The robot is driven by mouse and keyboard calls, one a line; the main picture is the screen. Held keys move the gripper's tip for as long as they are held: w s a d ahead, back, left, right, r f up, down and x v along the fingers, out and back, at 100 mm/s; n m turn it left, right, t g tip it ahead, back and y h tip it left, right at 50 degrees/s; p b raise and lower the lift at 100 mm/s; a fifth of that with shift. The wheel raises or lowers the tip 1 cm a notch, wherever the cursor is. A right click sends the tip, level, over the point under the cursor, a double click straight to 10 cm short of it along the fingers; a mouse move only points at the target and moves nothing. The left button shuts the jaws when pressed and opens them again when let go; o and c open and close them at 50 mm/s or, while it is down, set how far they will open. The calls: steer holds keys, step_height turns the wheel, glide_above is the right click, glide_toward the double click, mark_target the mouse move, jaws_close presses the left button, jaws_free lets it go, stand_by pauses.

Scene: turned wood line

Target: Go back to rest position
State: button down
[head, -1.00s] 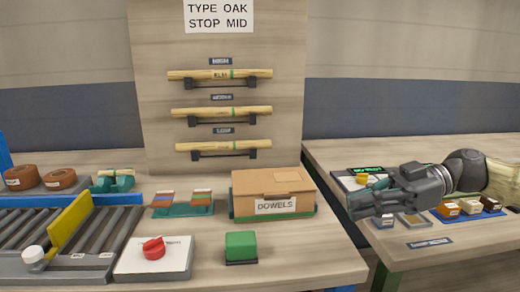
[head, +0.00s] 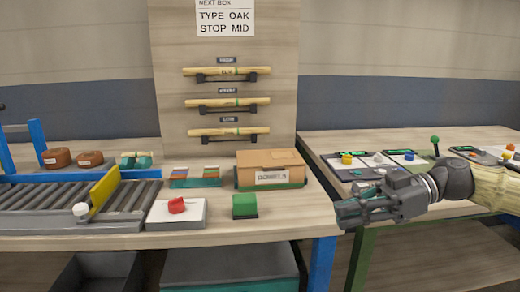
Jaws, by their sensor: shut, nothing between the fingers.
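My gripper (head: 350,213) is at the right of the head view, at the end of my arm (head: 470,183), which reaches in from the right edge. Its fingers point left and are shut with nothing between them. It appears in front of the gap between the two benches, near the front edge of the right bench (head: 345,147). I cannot tell its exact height above the bench edge.
The left bench (head: 300,222) holds a cardboard dowels box (head: 271,160), a green block (head: 245,206), a red knob (head: 177,205) on a white plate and a roller conveyor (head: 40,197) with a yellow stop (head: 104,189). Small devices, including one with a yellow knob (head: 347,158), stand behind my gripper.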

steer(key=w+a+f+m+h, duration=0.1)
steer(key=a+f+m, duration=0.25)
steer(key=f, duration=0.55)
steer(key=a+f+m+h, duration=0.1)
steer(key=a+f+m, duration=0.3)
steer(key=f, duration=0.6)
steer(key=s+a+f+m+h, duration=0.1)
steer(key=s+f+m+h, duration=0.3)
steer(key=f, duration=0.9)
steer(key=s+a+f+m+h, duration=0.1)
steer(key=s+f+m+h, duration=0.3)
steer(key=f, duration=1)
steer(key=s+d+f+m+t+h, duration=0.25)
steer(key=s+d+f+h, duration=0.25)
steer(key=s+d+f, duration=1.1)
step_height(320, 180, up, 21)
steer(key=p, duration=2)
steer(key=shift+s+a+m+g+p, duration=0.3)
steer(key=shift+s+a+m+g, duration=0.05)
steer(key=shift+s+m+g, duration=0.1)
